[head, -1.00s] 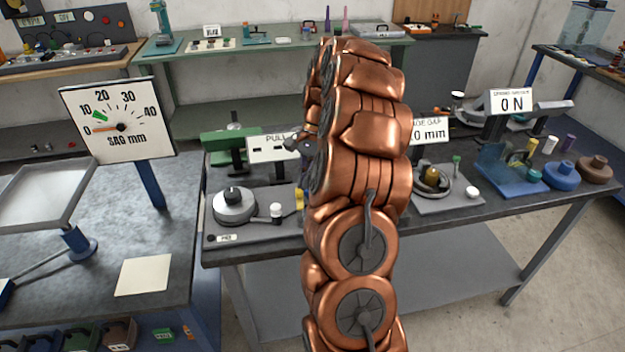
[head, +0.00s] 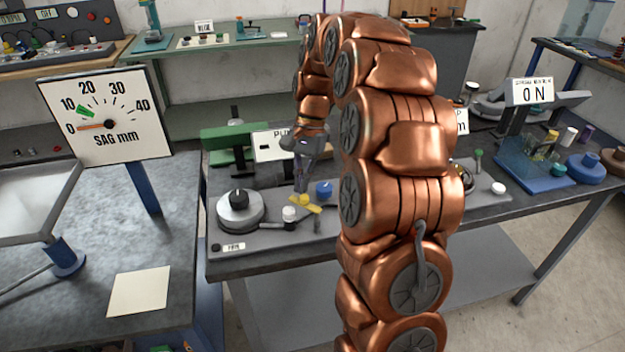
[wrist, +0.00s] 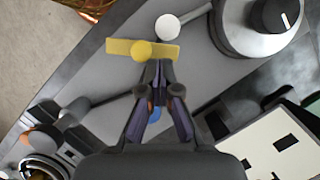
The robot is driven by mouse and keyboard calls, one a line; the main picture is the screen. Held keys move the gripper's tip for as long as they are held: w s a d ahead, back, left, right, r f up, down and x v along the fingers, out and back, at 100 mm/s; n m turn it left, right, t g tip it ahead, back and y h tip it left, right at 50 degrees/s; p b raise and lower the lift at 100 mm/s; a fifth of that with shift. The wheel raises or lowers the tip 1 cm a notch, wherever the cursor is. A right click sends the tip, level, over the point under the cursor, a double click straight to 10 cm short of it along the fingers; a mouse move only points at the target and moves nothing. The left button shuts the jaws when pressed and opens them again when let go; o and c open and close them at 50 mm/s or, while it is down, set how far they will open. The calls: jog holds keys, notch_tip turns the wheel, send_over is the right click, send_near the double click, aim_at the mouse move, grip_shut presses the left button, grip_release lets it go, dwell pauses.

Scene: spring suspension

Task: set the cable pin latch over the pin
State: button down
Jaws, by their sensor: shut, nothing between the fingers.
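A flat yellow bar with a round yellow knob, which looks like the cable pin latch (wrist: 115,45), lies on the grey plate; it also shows in the head view (head: 313,208). My gripper (wrist: 157,66) is shut and empty, with its fingertips at the bar's edge, right beside the yellow knob. In the head view my gripper (head: 303,192) points down at the bar. I cannot tell whether it touches. A white-topped post (wrist: 167,27) stands just beyond the bar; I cannot tell whether it is the pin. A blue knob (head: 324,187) is partly hidden behind my fingers in the wrist view.
A round grey drum with a black knob (head: 239,208) stands left of the bar. A white sign panel (wrist: 275,145) and a green block (head: 232,140) stand behind. A sag gauge (head: 107,115) is on the left table. My arm hides the bench's middle.

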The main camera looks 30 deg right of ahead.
jog(key=shift+s+a+b, duration=0.2)
jog(key=shift+a+b, duration=0.15)
jog(key=shift+a, duration=0.3)
jog(key=shift+s+a+b, duration=0.15)
jog(key=shift+a+b, duration=0.15)
jog(key=shift+a, duration=0.35)
jog(key=shift+s+d, duration=0.1)
jog(key=shift+d, duration=0.05)
dwell(0.7)
jog(key=shift+s+d, duration=0.45)
jog(key=shift+s, duration=0.05)
jog(key=shift+w+d, duration=0.15)
jog(key=shift+w, duration=0.15)
jog(key=w+d+r+p, duration=0.1)
jog(key=w+r+p, duration=0.3)
jog(key=w+r, duration=0.3)
jog(key=shift+s+v, duration=0.25)
jog(key=shift+v, duration=1.2)
